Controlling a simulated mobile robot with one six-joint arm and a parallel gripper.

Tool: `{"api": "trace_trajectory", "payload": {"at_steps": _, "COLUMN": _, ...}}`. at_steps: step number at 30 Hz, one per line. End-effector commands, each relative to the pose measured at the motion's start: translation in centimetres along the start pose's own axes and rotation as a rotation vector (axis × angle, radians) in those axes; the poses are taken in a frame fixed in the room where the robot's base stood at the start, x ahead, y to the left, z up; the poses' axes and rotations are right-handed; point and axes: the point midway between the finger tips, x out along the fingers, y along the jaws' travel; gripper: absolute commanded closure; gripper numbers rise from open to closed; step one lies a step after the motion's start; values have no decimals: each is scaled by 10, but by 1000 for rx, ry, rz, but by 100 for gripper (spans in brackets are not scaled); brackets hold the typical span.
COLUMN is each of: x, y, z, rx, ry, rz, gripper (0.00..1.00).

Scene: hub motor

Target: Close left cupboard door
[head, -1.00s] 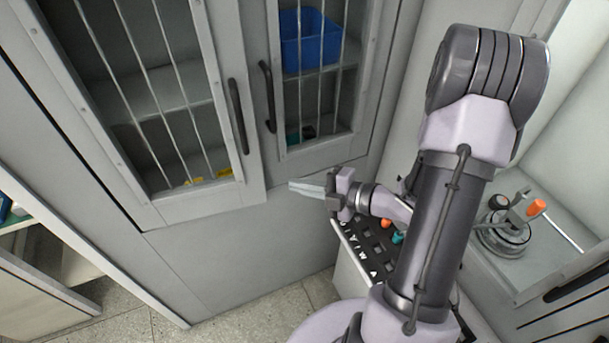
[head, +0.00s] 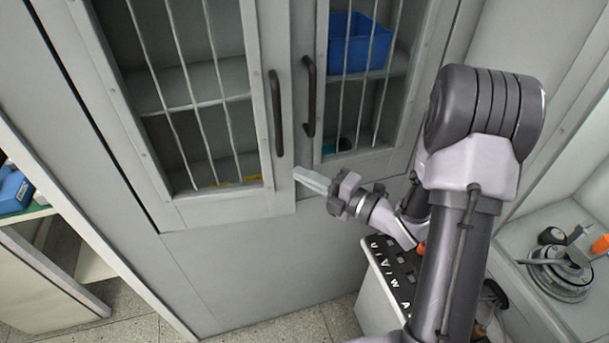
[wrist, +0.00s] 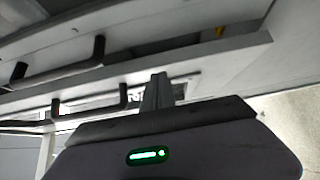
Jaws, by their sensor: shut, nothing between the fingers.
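The left cupboard door (head: 180,212) is a grey framed panel with vertical bars and a dark handle (head: 277,112) on its right side. It looks nearly flush, its free edge a little proud of the right door (head: 365,162); the exact gap is hard to judge. My gripper (head: 300,174) is shut and empty, its pale fingers pointing at the left door's lower right corner. I cannot tell whether they touch it. In the wrist view the fingers (wrist: 157,82) point towards the doors, with both handles to their left.
A blue bin (head: 358,45) sits on a shelf behind the right door. A dark-topped unit with lettering (head: 395,275) stands below my arm. A counter with a round metal device (head: 560,270) is at the right, a shelf unit (head: 40,270) at the left. Tiled floor shows below.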

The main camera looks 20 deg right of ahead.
Motion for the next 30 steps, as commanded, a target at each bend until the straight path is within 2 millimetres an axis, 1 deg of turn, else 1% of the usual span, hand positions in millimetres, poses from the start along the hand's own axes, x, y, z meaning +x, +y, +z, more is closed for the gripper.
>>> {"api": "trace_trajectory", "payload": {"at_steps": 4, "x": 6, "y": 0, "z": 5, "rx": 1, "ry": 0, "rz": 0, "gripper": 100}}
{"api": "trace_trajectory", "payload": {"at_steps": 14, "x": 6, "y": 0, "z": 6, "rx": 1, "ry": 1, "rz": 0, "gripper": 100}}
{"api": "trace_trajectory", "payload": {"at_steps": 18, "x": 16, "y": -4, "z": 17, "rx": -2, "ry": 2, "rz": 0, "gripper": 100}}
{"api": "trace_trajectory", "payload": {"at_steps": 22, "x": 26, "y": -2, "z": 27, "rx": -2, "ry": 2, "rz": 0, "gripper": 100}}
{"api": "trace_trajectory", "payload": {"at_steps": 30, "x": 26, "y": 0, "z": 28, "rx": 0, "ry": 1, "rz": -1, "gripper": 100}}
